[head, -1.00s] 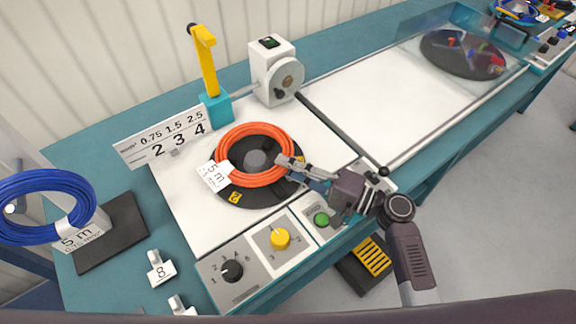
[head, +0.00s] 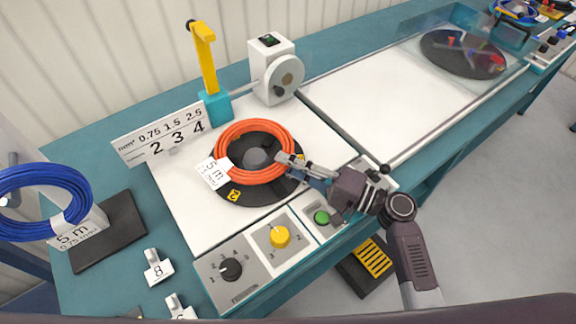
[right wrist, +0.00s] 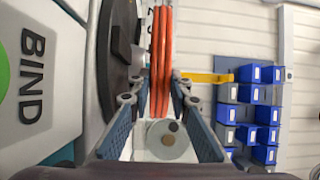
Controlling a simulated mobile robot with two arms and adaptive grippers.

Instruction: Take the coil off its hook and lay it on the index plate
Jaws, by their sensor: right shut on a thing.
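The orange coil (head: 226,148), with a white "5 m" tag (head: 215,173), is over the dark round index plate (head: 240,196), around its grey hub (head: 256,158). My right gripper (head: 292,165) is shut on the coil's right side. In the right wrist view the coil (right wrist: 161,60) stands on edge between the fingers (right wrist: 160,100), with a small gap to the dark plate (right wrist: 112,60). A blue coil (head: 30,179) with a "5 m" tag hangs at the far left. My left gripper is not in view.
A yellow arm on a post (head: 207,65) and a white device with a wheel (head: 275,72) stand behind the plate. A number sign (head: 160,138) is at its left. Black and yellow knobs (head: 279,236) and a green button (head: 321,217) are in front.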

